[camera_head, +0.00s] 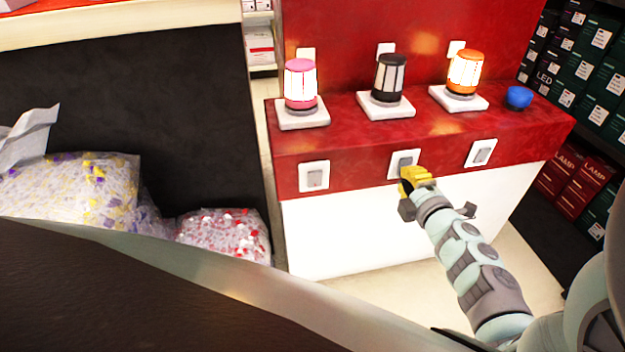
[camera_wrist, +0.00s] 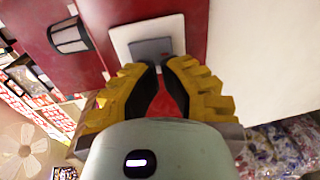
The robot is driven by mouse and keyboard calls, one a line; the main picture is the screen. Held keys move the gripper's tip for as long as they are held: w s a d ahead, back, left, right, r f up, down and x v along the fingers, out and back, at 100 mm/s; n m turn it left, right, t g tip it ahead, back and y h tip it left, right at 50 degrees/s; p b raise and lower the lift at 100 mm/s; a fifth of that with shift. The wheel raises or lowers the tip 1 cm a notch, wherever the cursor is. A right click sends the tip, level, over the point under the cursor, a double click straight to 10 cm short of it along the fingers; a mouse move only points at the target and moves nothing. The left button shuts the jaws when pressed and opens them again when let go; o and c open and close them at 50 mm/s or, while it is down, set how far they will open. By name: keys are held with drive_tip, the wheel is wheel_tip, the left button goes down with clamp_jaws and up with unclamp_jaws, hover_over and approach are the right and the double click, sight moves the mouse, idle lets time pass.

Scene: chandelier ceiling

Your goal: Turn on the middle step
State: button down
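Three lamps stand on white bases on the red counter. The middle lamp (camera_head: 388,76) is dark and unlit; the pink lamp (camera_head: 300,84) on the left and the orange lamp (camera_head: 464,72) on the right glow. On the counter's red front, the middle switch (camera_head: 403,161) sits in a white plate below the dark lamp. My gripper (camera_head: 411,176) is right in front of it, with yellow fingertips drawn together and nothing held. In the wrist view, the grey switch (camera_wrist: 151,47) is just beyond the fingertips (camera_wrist: 161,65), which partly cover it. I cannot tell whether they touch it.
A left switch (camera_head: 315,177) and a right switch (camera_head: 481,152) flank the middle one. A blue round object (camera_head: 518,97) sits at the counter's right end. Boxed shelves (camera_head: 590,60) stand right; filled clear bags (camera_head: 225,235) lie left.

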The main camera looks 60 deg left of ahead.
drive_tip(key=shift+x, duration=0.95)
drive_tip(key=shift+s+f+b, duration=0.1)
drive_tip(key=shift+f+b, duration=0.1)
drive_tip(key=shift+b, duration=0.2)
drive_tip(key=y+b, duration=0.1)
drive_tip(key=b, duration=0.2)
drive_tip(key=y+b, duration=0.1)
drive_tip(key=b, duration=0.2)
drive_tip(key=shift+a+f+t+b, duration=0.15)
drive_tip(key=shift+f+t+b, duration=0.15)
drive_tip(key=shift+f+t, duration=0.1)
drive_tip(key=shift+r+p, duration=0.3)
